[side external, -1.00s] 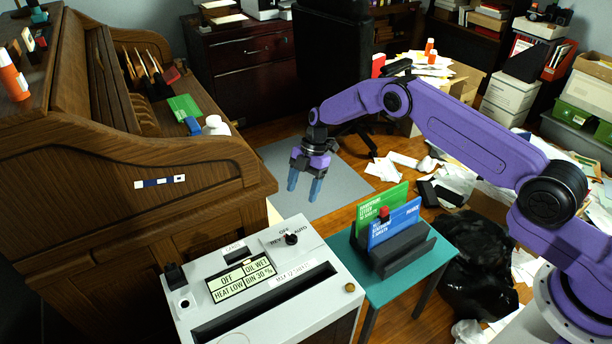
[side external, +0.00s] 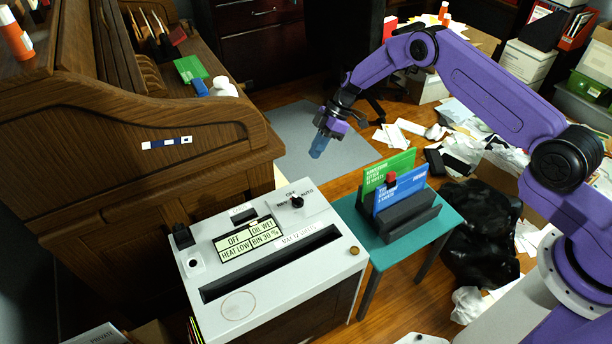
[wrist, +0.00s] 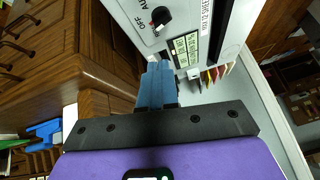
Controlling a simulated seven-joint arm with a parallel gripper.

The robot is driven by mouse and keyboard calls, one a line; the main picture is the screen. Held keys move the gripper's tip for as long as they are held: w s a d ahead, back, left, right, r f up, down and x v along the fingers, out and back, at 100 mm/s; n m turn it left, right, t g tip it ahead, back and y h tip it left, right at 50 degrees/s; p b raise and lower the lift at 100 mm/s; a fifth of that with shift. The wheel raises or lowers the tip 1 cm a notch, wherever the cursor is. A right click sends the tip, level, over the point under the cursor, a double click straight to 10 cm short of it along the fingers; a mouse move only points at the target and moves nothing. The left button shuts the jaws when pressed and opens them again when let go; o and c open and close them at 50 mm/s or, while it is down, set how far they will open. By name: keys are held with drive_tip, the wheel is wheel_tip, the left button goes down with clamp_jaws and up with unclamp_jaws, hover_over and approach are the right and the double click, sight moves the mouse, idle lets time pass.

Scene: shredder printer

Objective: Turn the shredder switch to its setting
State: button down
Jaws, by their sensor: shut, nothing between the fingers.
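The shredder (side external: 230,310) is a white-topped box with a paper slot and a display reading OFF, OIL WET, HEAT LOW and BIN 30 %. Its switch (side external: 297,202) is a small black knob at the back right of the top, among the labels REV, OFF and AUTO. The switch also shows in the wrist view (wrist: 160,16), with a red mark on it. My gripper (side external: 318,148) is in the air behind and above the shredder, apart from the switch. Its blue fingers (wrist: 158,82) are together and empty, pointing toward the switch in the wrist view.
A teal side table (side external: 402,248) right of the shredder bears a black holder (side external: 410,218) with a green card (side external: 400,165) and a blue card (side external: 403,190). A wooden roll-top desk (side external: 130,140) stands close on the left. Papers and a black bag (side external: 470,240) lie on the right.

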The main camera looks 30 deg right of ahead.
sight(298, 201)
drive_tip(key=s+d+f+m+t, duration=0.1)
drive_tip(key=d+f+m+t, duration=0.3)
drive_tip(key=m, duration=0.6)
drive_tip(key=shift+g+y, duration=0.3)
drive_tip(key=shift+g, duration=0.4)
drive_tip(key=x, duration=0.9)
drive_tip(key=shift+d+f, duration=0.35)
drive_tip(key=a, duration=0.2)
drive_tip(key=s+a, duration=0.1)
drive_tip(key=shift+f, duration=0.35)
drive_tip(key=shift+s+a, duration=0.25)
drive_tip(key=shift+a, duration=0.35)
drive_tip(key=shift+a, duration=0.6)
drive_tip(key=shift+w+a, duration=0.25)
drive_tip(key=shift+a, duration=0.4)
drive_tip(key=shift+w, duration=0.1)
